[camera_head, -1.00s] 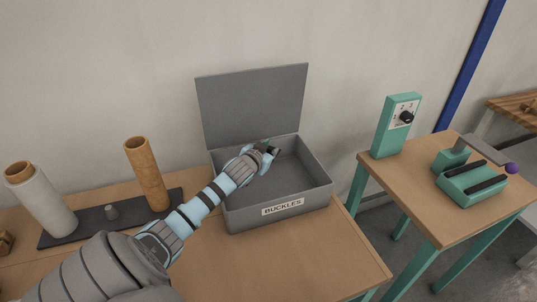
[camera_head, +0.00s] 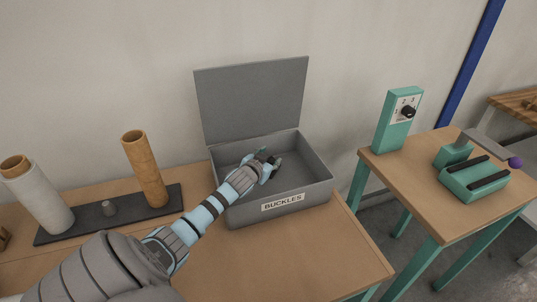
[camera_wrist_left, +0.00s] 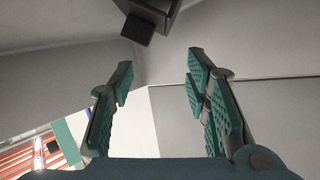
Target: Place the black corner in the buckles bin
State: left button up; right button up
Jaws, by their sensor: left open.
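The grey open-lidded box labelled BUCKLES (camera_head: 283,203) stands on the wooden table in the head view. My left gripper (camera_head: 272,158) reaches into it from the left. In the left wrist view its two teal-padded fingers (camera_wrist_left: 157,85) are spread apart with nothing between them. The black corner (camera_wrist_left: 150,18) shows at the top of that view, beyond the fingertips and apart from them, cut off by the frame edge. In the head view a small dark shape shows at the fingertips; I cannot tell if it rests on the box floor. My right gripper is not in view.
The box's raised lid (camera_head: 252,98) stands behind it. A dark stand (camera_head: 88,228) with a white roll (camera_head: 42,203) and a brown tube (camera_head: 145,170) is at left. A separate table at right holds a green control box (camera_head: 396,125) and a green device (camera_head: 474,182).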

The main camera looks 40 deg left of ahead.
pick_arm(q)
jog(key=shift+s+r, duration=0.15)
jog(key=shift+r, duration=0.05)
jog(key=p+v, duration=0.2)
jog(key=v, duration=0.5)
jog(key=shift+p, duration=0.3)
jog(key=shift+f, duration=0.1)
